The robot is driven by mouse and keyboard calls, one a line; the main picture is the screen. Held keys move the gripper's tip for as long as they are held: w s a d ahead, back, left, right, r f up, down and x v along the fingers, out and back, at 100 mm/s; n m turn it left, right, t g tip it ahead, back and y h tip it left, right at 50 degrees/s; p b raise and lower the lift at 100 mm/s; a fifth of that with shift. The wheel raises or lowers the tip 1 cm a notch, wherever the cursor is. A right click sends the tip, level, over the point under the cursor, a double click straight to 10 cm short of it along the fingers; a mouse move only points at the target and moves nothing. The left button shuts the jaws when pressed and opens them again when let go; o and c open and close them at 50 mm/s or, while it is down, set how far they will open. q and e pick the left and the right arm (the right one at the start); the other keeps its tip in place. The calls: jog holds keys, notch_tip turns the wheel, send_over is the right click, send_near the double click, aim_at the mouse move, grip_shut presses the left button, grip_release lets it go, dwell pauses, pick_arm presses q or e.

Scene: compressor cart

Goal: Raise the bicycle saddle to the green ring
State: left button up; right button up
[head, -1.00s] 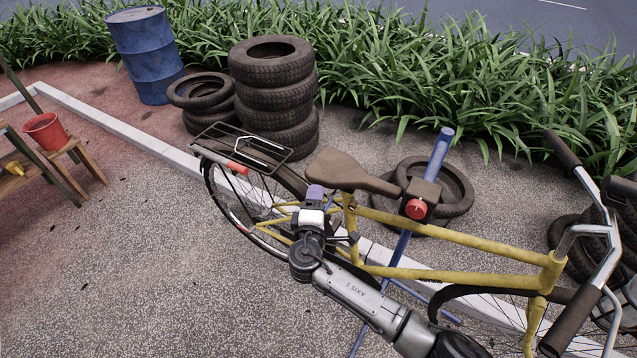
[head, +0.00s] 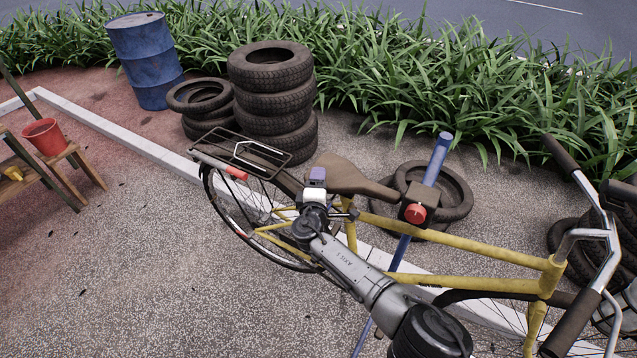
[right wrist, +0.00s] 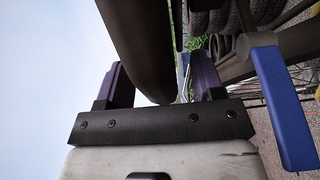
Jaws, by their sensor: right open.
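The yellow bicycle (head: 470,242) has a brown saddle (head: 348,174), also seen as a dark shape in the right wrist view (right wrist: 143,40). My right gripper (head: 317,177) is open at the rear left part of the saddle in the head view. In the right wrist view, the purple fingers of my right gripper (right wrist: 162,80) stand on either side of the saddle, with gaps visible. I cannot tell whether either finger touches it. I see no green ring. My left gripper is not in view.
A blue stand post (head: 437,158) with a dark clamp and red knob (head: 415,214) is close to the saddle's nose. Stacked tyres (head: 272,95), a blue barrel (head: 146,60) and a red bucket (head: 46,137) stand farther off. Pavement at the lower left is clear.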

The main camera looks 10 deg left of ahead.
jog(key=shift+c, duration=0.4)
grip_shut()
jog(key=c, duration=0.6)
grip_release()
jog(key=shift+r, duration=0.1)
jog(key=c, duration=0.4)
